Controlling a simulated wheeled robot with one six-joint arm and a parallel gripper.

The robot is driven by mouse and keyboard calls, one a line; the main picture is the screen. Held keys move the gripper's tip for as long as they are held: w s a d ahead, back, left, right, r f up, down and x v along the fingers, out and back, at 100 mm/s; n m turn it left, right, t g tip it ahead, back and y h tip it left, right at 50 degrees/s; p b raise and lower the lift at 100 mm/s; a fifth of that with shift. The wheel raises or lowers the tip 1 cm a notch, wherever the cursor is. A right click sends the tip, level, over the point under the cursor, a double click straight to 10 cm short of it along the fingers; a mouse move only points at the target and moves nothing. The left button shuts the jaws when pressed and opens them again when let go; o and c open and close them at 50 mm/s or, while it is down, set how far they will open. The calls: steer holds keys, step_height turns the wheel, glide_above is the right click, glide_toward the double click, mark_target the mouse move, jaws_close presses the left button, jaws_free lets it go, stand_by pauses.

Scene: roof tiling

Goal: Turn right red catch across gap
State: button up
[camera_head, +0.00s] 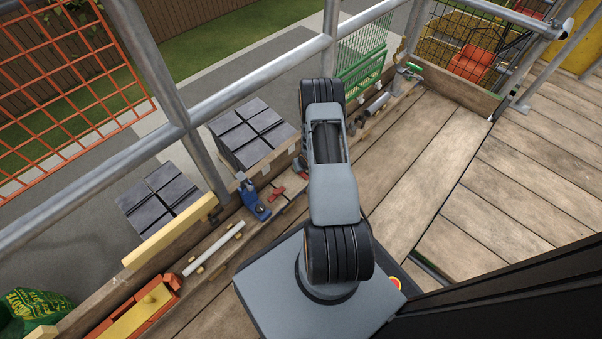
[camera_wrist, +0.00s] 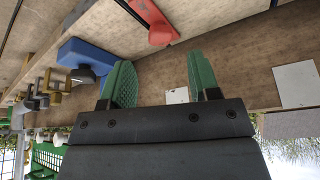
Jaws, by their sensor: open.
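A red catch (camera_head: 277,193) lies on the wooden ledge beside the blue tool, and a second red piece (camera_head: 299,168) shows farther along, partly hidden by my arm. In the wrist view one red catch (camera_wrist: 154,24) is at the top, ahead of my gripper (camera_wrist: 160,68) and apart from it. Its long part runs up out of the picture. My gripper's two green fingers are spread with nothing between them. In the head view my arm hides the gripper. I cannot tell which red piece the wrist view shows, nor make out the gap clearly.
A blue tool (camera_head: 253,201) stands next to the catch; it also shows in the wrist view (camera_wrist: 88,56). A white rod (camera_head: 213,247) and an orange-red box (camera_head: 140,312) lie nearer. Dark tile stacks (camera_head: 250,130) stand beyond the metal rail (camera_head: 255,93). The plank deck at right (camera_head: 520,190) is clear.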

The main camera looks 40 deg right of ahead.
steer(key=shift+b+x, duration=0.95)
steer(key=shift+x, duration=1.65)
steer(key=shift+c, duration=0.3)
steer(key=c, duration=0.8)
steer(key=shift+a, duration=0.15)
steer(key=shift+c, duration=0.2)
